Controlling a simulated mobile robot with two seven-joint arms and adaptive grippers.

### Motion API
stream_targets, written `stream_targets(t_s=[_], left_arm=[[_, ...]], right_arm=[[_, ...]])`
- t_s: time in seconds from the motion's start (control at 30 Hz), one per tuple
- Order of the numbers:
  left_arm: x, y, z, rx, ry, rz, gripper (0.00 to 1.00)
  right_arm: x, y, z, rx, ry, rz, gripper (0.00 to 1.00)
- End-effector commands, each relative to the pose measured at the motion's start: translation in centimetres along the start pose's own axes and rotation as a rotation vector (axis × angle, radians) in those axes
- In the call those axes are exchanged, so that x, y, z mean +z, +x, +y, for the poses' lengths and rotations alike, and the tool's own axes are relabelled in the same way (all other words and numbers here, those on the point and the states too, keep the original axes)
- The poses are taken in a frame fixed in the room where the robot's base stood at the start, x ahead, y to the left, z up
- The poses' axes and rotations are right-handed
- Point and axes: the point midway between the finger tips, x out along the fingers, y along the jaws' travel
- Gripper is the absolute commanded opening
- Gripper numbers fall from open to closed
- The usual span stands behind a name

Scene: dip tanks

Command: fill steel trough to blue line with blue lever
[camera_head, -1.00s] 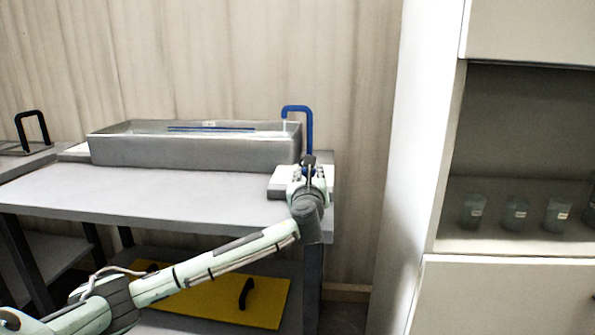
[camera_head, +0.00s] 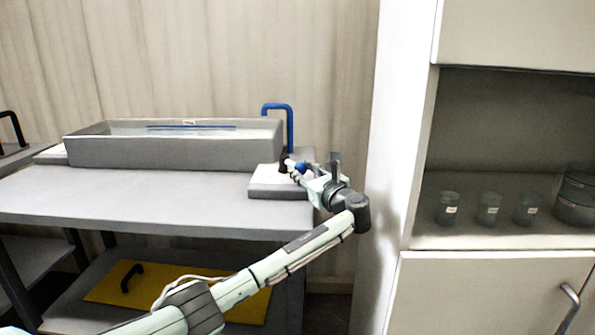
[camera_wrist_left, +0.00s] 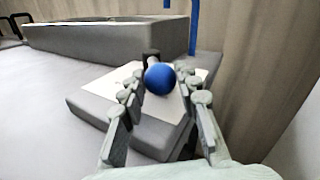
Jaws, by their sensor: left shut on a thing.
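The grey steel trough (camera_head: 170,153) stands along the back of the table. A blue line (camera_head: 190,127) runs along its inner far wall. A blue spout (camera_head: 290,125) rises behind its right end; I cannot make out a stream or the water level. The blue lever's round knob (camera_wrist_left: 160,79) stands over a grey block with a pale top (camera_head: 270,183), right of the trough. My left gripper (camera_head: 293,166) is shut on the knob, with one finger on either side in the left wrist view. The knob is partly hidden in the head view. My right gripper is not in view.
A yellow panel (camera_head: 105,289) with a black handle lies on the table's lower shelf. A white cabinet (camera_head: 480,290) at the right holds several labelled glass jars (camera_head: 488,208). The grey tabletop (camera_head: 120,203) in front of the trough is clear.

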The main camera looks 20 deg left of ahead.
Motion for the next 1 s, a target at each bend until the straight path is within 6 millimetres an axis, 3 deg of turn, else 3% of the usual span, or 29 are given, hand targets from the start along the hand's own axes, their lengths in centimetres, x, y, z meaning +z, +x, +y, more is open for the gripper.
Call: stream_targets(t_s=[0.4,0.43,0.57,0.87,1.0], left_arm=[[0.0,0.0,-0.1,0.003,-0.001,-0.002,0.0],[0.1,0.0,-0.1,0.003,-0.001,-0.002,0.35],[0.0,0.0,-0.1,0.003,-0.001,-0.002,0.51],[0.0,-0.1,-0.1,0.004,-0.001,-0.001,0.52],[0.0,-1.2,-0.2,0.002,-0.002,-0.001,0.52]], right_arm=[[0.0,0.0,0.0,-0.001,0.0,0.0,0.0],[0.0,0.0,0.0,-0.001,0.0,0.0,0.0],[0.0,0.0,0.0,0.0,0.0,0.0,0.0],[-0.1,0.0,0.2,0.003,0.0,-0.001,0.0],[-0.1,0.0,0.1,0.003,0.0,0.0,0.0]])
